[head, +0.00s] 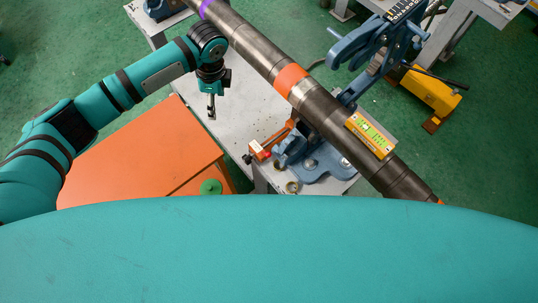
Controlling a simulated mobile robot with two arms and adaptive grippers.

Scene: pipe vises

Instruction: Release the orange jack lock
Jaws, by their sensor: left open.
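A small orange piece with a pale label (261,149), which may be the jack lock, is beside the blue vise (311,162) under the pipe. Its details are too small to tell how it sits. A long dark metal pipe (330,117) with an orange band runs diagonally across the vise. My left gripper (211,113) points down over the grey table, left of the pipe and apart from the orange piece. It is open and holds nothing. My right gripper is out of view.
An orange cabinet (145,160) with a green round object (210,187) stands below my left arm. Another blue vise (370,42) and a yellow-orange machine (430,93) are at the right. Grey table (229,122) is clear around my gripper.

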